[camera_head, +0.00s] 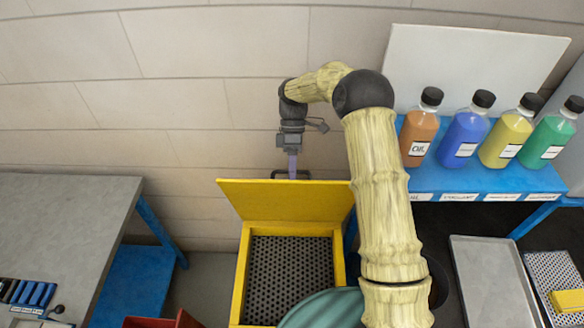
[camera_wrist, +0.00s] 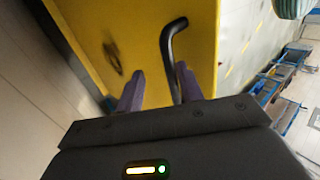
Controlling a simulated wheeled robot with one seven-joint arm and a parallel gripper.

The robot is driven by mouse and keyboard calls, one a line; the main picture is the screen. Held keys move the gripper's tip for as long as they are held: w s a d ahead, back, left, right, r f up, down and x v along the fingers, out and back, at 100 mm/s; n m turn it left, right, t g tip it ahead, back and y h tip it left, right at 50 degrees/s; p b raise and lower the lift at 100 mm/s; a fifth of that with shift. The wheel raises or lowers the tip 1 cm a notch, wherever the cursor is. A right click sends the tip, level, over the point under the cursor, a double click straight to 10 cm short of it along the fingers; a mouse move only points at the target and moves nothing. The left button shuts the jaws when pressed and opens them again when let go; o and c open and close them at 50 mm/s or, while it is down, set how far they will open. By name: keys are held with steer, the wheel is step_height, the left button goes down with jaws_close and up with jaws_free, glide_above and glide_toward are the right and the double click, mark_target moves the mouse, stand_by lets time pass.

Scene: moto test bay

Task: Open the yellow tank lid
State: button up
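The yellow tank (camera_head: 241,275) stands low in the middle of the head view, and a dark perforated plate (camera_head: 290,270) shows inside it. Its yellow lid (camera_head: 287,200) is raised at the back edge, so the tank's top is uncovered. The lid's black handle (camera_head: 304,174) shows just above the lid's upper edge. In the wrist view the lid (camera_wrist: 100,40) fills the upper middle, with the bent handle (camera_wrist: 168,45) on it. My gripper (camera_head: 292,172) is at the handle. Its purple fingers (camera_wrist: 160,85) are apart, with the handle's lower end between them, nearer the right finger.
A blue shelf (camera_head: 480,183) with several coloured bottles (camera_head: 463,135) stands at the right. Below it are a grey tray (camera_head: 490,285) and a yellow block (camera_head: 567,300). A grey workbench (camera_head: 60,225) is at the left. A red bin (camera_head: 165,322) and a green rounded object (camera_head: 325,310) are in front.

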steer(key=shift+w+a, duration=0.1)
steer(key=shift+w, duration=0.05)
steer(key=b+v, duration=0.1)
steer(key=v, duration=1.1)
stand_by(0.3)
stand_by(0.3)
steer(key=s+d+f+m+t, duration=0.1)
steer(key=s+d+m+t, duration=0.2)
steer(key=s+m, duration=0.3)
steer(key=s+d+f+m+t+b, duration=0.1)
steer(key=s+d+m+t, duration=0.2)
steer(key=s, duration=0.8)
steer(key=s+d+f+m+t, duration=0.2)
steer(key=s+d+m+t, duration=0.1)
steer(key=s+d+m, duration=0.5)
steer(key=shift+s+d+m+t+b, duration=0.2)
steer(key=shift+s+m+t+b, duration=0.05)
steer(key=shift+m+t+b, duration=0.1)
